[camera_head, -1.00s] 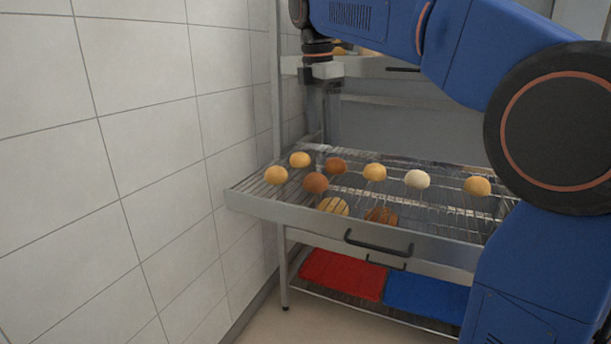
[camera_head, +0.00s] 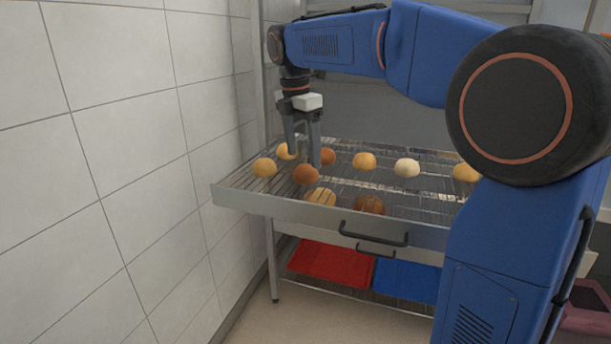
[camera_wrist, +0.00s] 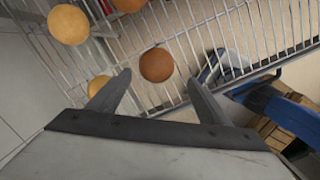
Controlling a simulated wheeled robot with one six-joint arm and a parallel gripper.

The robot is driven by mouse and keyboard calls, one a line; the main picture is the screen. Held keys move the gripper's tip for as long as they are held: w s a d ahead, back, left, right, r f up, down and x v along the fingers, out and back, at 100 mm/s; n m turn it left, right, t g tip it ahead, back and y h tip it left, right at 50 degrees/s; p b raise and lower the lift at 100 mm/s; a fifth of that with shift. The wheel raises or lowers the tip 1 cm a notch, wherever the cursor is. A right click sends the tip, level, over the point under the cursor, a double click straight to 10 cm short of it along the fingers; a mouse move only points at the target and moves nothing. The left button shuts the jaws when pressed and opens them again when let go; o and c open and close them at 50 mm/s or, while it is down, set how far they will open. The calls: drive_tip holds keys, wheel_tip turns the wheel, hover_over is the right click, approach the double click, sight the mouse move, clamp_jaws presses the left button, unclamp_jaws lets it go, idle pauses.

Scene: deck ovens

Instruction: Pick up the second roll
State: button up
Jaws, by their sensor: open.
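Several round rolls lie on a wire rack (camera_head: 250,201) pulled out at the deck oven. In the head view these include a dark brown roll (camera_head: 306,174) at the front, another brown roll (camera_head: 328,157) behind it, golden rolls (camera_head: 264,168) and (camera_head: 363,161), and a pale roll (camera_head: 407,168). Which is the second roll, I cannot tell. My gripper (camera_head: 303,157) is open and empty, pointing down over the left part of the rack. In the wrist view a brown roll (camera_wrist: 157,65) shows between and just beyond the fingertips; contact is not visible.
A tiled wall (camera_head: 130,170) stands close on the left. The rack's front has a black handle (camera_head: 373,236). Below are a red tray (camera_head: 332,263) and a blue tray (camera_head: 407,281). Two more rolls (camera_head: 320,196) (camera_head: 369,204) sit near the front edge.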

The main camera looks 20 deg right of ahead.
sight(305, 166)
drive_tip(key=f, duration=0.3)
drive_tip(key=w+f, duration=0.1)
drive_tip(key=f, duration=0.1)
drive_tip(key=shift+d, duration=0.4)
drive_tip(key=shift+w+d+f, duration=0.1)
drive_tip(key=shift+f, duration=0.55)
drive_tip(key=c, duration=1.1)
